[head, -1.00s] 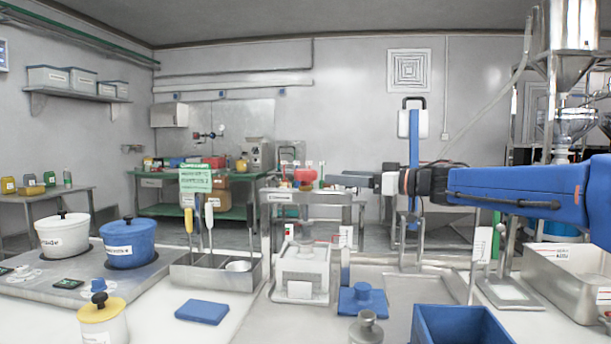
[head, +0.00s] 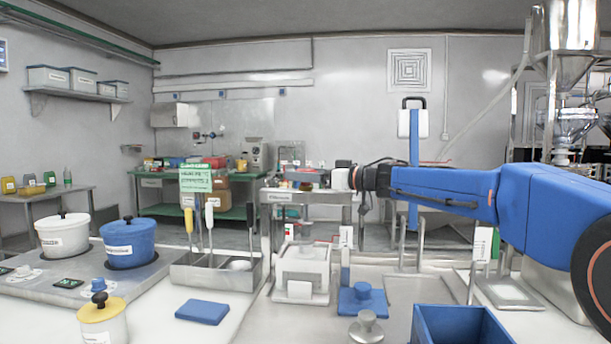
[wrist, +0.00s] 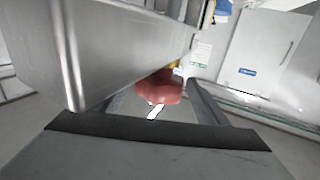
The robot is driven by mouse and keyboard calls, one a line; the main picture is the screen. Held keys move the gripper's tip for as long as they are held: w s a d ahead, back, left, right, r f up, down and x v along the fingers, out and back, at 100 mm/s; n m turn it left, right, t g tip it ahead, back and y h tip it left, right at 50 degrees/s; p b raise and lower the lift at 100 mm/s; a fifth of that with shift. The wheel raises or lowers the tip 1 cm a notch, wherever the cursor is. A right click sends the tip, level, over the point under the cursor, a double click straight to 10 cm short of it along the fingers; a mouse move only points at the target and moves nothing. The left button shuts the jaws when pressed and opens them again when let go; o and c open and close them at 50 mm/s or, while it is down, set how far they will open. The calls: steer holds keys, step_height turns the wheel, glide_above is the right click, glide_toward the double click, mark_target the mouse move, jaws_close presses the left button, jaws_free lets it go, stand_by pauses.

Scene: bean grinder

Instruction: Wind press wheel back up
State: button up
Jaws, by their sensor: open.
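In the head view my gripper (head: 300,177) reaches in from the right at the top of the press and covers most of the wheel. My gripper is open. I cannot tell whether the fingers touch the wheel. A white box-shaped container (head: 303,262) stands inside the press frame.
A utensil holder (head: 215,275) stands left of the press, with white and blue pots (head: 130,243) farther left. A blue block with a knob (head: 363,300), a silver knobbed piece (head: 366,327) and a blue bin (head: 462,325) lie to the front right.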

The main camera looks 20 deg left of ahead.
steer(key=c, duration=1.1)
steer(key=shift+o, duration=0.2)
steer(key=shift+g, duration=0.3)
steer(key=n+g, duration=0.2)
steer(key=shift+w+g, duration=0.15)
steer(key=shift+g, duration=0.25)
steer(key=shift+n+g, duration=1.3)
steer(key=shift+g, duration=0.6)
steer(key=o, duration=1.1)
steer(key=shift+c, duration=0.2)
